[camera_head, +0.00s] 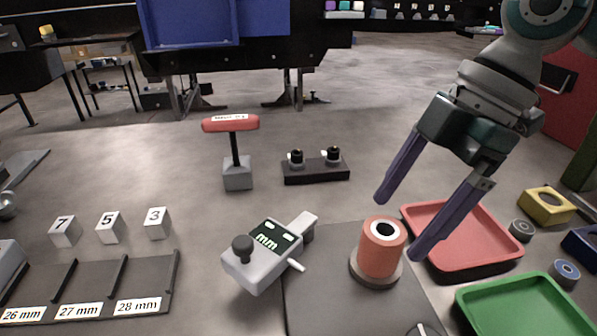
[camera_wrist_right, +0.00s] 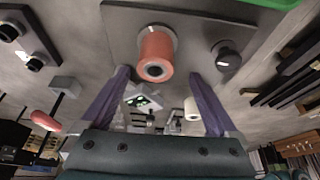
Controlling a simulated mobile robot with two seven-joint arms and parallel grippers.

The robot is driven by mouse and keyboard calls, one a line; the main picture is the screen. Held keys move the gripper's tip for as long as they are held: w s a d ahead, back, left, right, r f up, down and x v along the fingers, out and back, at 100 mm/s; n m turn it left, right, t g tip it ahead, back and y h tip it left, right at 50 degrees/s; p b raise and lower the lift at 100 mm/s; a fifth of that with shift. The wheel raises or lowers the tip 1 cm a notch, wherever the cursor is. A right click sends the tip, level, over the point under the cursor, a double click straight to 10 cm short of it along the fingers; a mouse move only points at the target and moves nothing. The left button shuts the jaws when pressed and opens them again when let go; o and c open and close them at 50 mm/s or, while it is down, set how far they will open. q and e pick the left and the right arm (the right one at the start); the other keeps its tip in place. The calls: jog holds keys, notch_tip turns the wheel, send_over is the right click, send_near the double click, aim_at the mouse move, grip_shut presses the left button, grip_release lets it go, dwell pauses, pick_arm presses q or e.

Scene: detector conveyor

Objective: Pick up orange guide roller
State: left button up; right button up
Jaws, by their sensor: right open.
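The orange guide roller (camera_head: 381,247) stands upright on a round grey base on a dark plate (camera_head: 325,300) in the head view. It also shows in the right wrist view (camera_wrist_right: 156,50), ahead of the fingers and roughly between their lines. My right gripper (camera_head: 396,226) is open and empty, with purple fingers spread. In the head view its fingertips are just above and to either side of the roller's top; I cannot tell the exact gap. The gripper's fingers also show in the right wrist view (camera_wrist_right: 159,84). My left gripper is not in view.
A red tray (camera_head: 465,235) lies right of the roller, with a green tray (camera_head: 525,305) in front. A grey measuring device (camera_head: 262,255) stands left. A red-handled T-tool (camera_head: 233,150) and a black block with two posts (camera_head: 316,170) stand behind. Number cubes (camera_head: 110,227) sit left.

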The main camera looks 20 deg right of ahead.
aim_at(383, 238)
jog(key=x, duration=0.5)
jog(key=shift+w+d+f, duration=0.2)
jog(key=shift+w+f, duration=0.05)
jog(key=shift+f, duration=0.05)
jog(key=shift+c, duration=0.3)
grip_shut()
